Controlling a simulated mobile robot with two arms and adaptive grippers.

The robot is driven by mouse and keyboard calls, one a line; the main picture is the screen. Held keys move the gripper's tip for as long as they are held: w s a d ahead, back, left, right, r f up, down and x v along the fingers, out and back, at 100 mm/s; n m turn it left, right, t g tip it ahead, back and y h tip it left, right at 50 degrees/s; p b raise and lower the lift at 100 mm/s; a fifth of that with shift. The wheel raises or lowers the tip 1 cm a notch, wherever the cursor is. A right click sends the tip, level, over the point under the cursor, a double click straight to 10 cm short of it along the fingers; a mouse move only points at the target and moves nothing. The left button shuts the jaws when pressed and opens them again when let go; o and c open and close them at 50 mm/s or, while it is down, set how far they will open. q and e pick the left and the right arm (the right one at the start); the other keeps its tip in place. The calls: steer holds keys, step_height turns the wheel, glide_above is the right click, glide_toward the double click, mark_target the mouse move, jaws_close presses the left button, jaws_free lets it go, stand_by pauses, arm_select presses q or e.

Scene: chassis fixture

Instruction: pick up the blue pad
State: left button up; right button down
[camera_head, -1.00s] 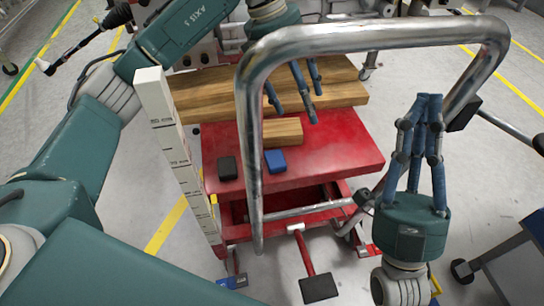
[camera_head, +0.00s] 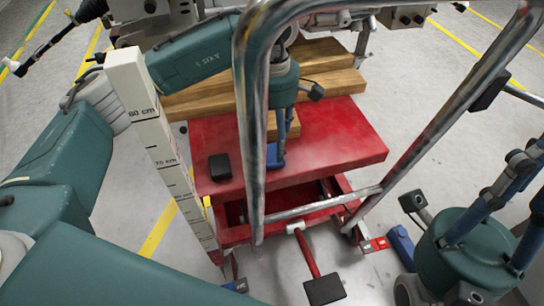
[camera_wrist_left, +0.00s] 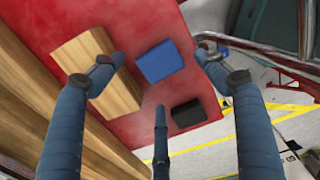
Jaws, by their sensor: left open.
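The blue pad (camera_wrist_left: 160,61) lies flat on the red cart top, beside a small wooden block (camera_wrist_left: 98,75) and a black pad (camera_wrist_left: 188,113). In the left wrist view it sits between the spread fingers of my left gripper (camera_wrist_left: 160,78), which is open and empty. In the head view my left gripper (camera_head: 280,145) points down over the cart behind the metal handle bar and mostly hides the blue pad. I cannot tell whether the fingers touch it. My right gripper (camera_head: 510,190) is off the cart at the right edge, its fingertips partly cut off.
The red cart (camera_head: 335,140) carries wooden planks (camera_head: 335,70) at the back and the black pad (camera_head: 219,167) at front left. A bent metal handle (camera_head: 250,120) rises in front. A white measuring post (camera_head: 150,120) stands at the left.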

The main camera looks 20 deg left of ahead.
mark_target(272, 153)
arm_select(q)
step_height(272, 153, down, 5)
steer(key=shift+r+b, duration=0.1)
steer(key=shift+b, duration=0.65)
steer(key=c, duration=1.4)
